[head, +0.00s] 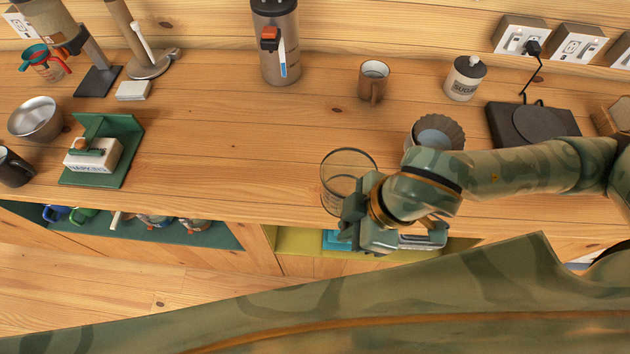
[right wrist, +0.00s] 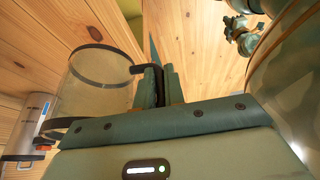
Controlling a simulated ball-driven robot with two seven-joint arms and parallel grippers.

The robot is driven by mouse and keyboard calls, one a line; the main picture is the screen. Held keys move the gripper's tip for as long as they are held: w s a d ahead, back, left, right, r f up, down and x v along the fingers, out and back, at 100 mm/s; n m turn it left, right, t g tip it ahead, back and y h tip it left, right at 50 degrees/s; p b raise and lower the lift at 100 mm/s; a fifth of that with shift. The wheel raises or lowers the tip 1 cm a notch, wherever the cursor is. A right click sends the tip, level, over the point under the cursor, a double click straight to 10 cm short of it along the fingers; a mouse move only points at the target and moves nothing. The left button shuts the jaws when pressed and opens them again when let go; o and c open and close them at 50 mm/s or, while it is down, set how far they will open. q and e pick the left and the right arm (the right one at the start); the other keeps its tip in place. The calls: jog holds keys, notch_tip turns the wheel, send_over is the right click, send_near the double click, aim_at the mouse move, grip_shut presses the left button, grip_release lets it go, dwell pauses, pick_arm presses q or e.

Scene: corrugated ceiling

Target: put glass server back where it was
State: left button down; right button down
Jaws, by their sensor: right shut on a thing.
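The glass server (head: 345,168) is a clear round vessel with a dark rim, at the front edge of the wooden counter in the head view. My right gripper (head: 352,218) is shut on it at its near side. In the right wrist view the fingers (right wrist: 158,84) close on the dark handle of the server (right wrist: 95,85). I cannot tell whether its base touches the counter. What looks like my left gripper (right wrist: 244,30) shows small at the top right of the right wrist view, its jaws unclear.
A fluted grey cup (head: 437,130) stands right of the server, close behind my right arm. A black scale-like device (head: 535,125), sugar jar (head: 465,78), brown mug (head: 373,82) and steel dispenser (head: 277,45) stand farther back. The counter's middle (head: 235,140) is clear.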

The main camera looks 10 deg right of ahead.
aim_at(340, 190)
jog(key=w+f+p, duration=0.1)
jog(key=w, duration=0.2)
jog(key=w+f+p, duration=0.1)
jog(key=w, duration=0.2)
jog(key=w+d+f+p, duration=0.1)
jog(key=w, duration=0.1)
jog(key=shift+w+f, duration=0.35)
jog(key=shift+w, duration=0.05)
jog(key=w+f, duration=0.2)
jog(key=f, duration=0.1)
jog(key=w+f+b, duration=0.1)
jog(key=shift+w+d+f, duration=0.25)
jog(key=shift+f, duration=0.05)
jog(key=shift+w+f, duration=0.5)
jog(key=shift+f, duration=0.1)
jog(key=shift+w+f, duration=0.1)
jog(key=shift+f, duration=1.5)
jog(key=shift+f, duration=0.1)
jog(key=c, duration=1.5)
grip_release()
